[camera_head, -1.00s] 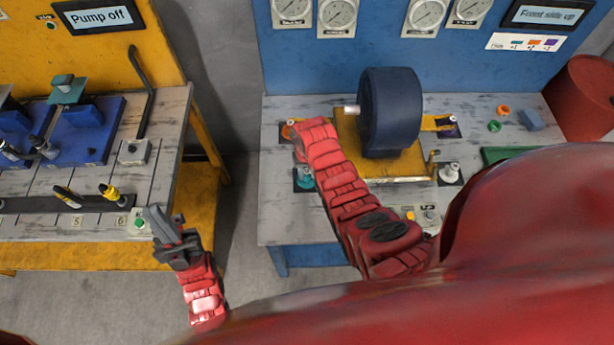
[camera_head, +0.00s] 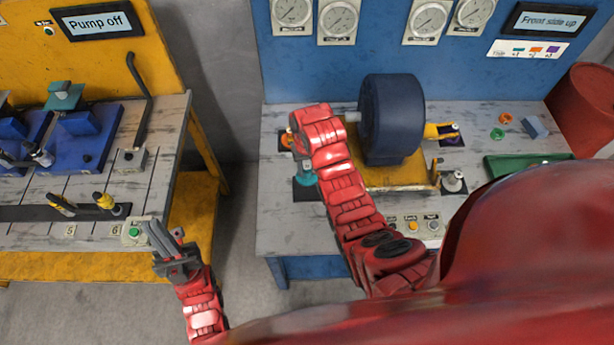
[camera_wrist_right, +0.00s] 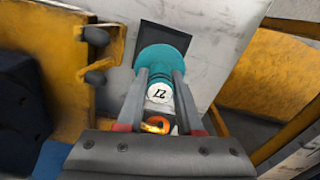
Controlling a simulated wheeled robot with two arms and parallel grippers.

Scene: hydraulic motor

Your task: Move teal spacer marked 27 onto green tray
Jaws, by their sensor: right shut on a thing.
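The teal spacer marked 27 (camera_wrist_right: 160,75) is between the fingers of my right gripper (camera_wrist_right: 162,85), which is shut on it. Its white face with the number shows in the right wrist view. In the head view the teal spacer (camera_head: 305,179) shows beside my right arm, apparently slightly above its dark pad (camera_head: 308,195); the arm hides part of it. The green tray (camera_head: 520,166) lies at the right of the grey table, partly hidden by my red body. My left gripper (camera_head: 160,235) is away to the left, by the yellow bench; its finger gap is unclear.
A dark blue motor drum (camera_head: 391,118) on a yellow base (camera_head: 385,177) stands between the spacer and the tray. Orange (camera_head: 505,118) and green (camera_head: 498,134) rings and a blue-grey block (camera_head: 536,126) lie behind the tray. A red barrel (camera_head: 585,105) stands at far right.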

